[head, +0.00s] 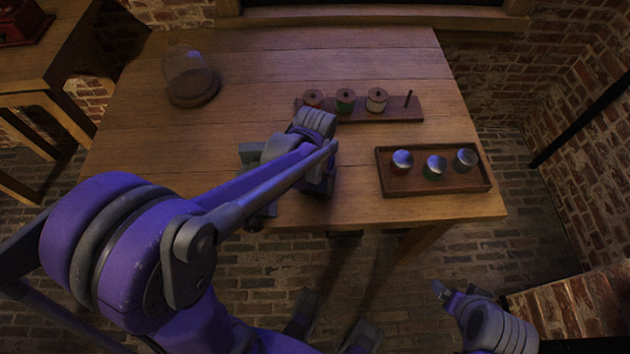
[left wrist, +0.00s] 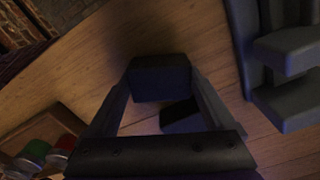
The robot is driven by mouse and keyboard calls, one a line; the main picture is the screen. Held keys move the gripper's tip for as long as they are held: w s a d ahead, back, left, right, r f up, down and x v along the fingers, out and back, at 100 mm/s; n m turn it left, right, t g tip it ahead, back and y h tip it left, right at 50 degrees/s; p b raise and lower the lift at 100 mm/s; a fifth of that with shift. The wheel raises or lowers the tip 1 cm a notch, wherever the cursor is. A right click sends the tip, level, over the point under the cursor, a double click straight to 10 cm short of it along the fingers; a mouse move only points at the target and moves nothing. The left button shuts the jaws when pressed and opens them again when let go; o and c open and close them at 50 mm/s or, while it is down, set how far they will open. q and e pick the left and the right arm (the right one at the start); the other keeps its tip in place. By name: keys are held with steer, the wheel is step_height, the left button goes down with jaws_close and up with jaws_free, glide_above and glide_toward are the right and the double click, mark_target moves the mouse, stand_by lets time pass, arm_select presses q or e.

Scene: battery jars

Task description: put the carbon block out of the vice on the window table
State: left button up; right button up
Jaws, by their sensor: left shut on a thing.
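The carbon block (left wrist: 158,80) is a dark, squarish block between the two fingers of my left gripper in the left wrist view. My left gripper (head: 319,186) is shut on it, out of the vice and beside it, near the window table's front edge. The grey-green vice (head: 258,205) stands just left of the gripper in the head view, partly hidden by my arm. Its jaws (left wrist: 288,75) show at the right of the left wrist view. The window table (head: 250,60) is wooden. My right gripper (head: 440,289) is low at the right, away from the table, its fingers unclear.
A brown tray (head: 435,190) with 3 metal-lidded jars stands at the table's right front. Behind it is a wooden rack (head: 420,112) with spools and a bare peg. A glass dome (head: 190,78) stands at the back left. The table's middle left is clear.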

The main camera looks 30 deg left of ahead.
mark_target(315, 183)
arm_select(q)
steer(key=shift+f, duration=0.15)
steer(key=o, duration=1.3)
steer(key=shift+r, duration=0.25)
step_height(315, 183, up, 10)
steer(key=r+p, duration=0.1)
steer(key=p, duration=0.1)
steer(key=s+d+f+t, duration=0.1)
steer(key=s, duration=0.2)
steer(key=s+d+f+m+t, duration=0.1)
steer(key=s+t, duration=0.1)
steer(key=s, duration=0.2)
steer(key=s+d+f+t, duration=0.1)
steer(key=s+t, duration=0.1)
steer(key=s, duration=0.2)
steer(key=shift+s+d+f+m, duration=0.1)
steer(key=shift+f+m, duration=0.25)
steer(key=shift+m, duration=0.05)
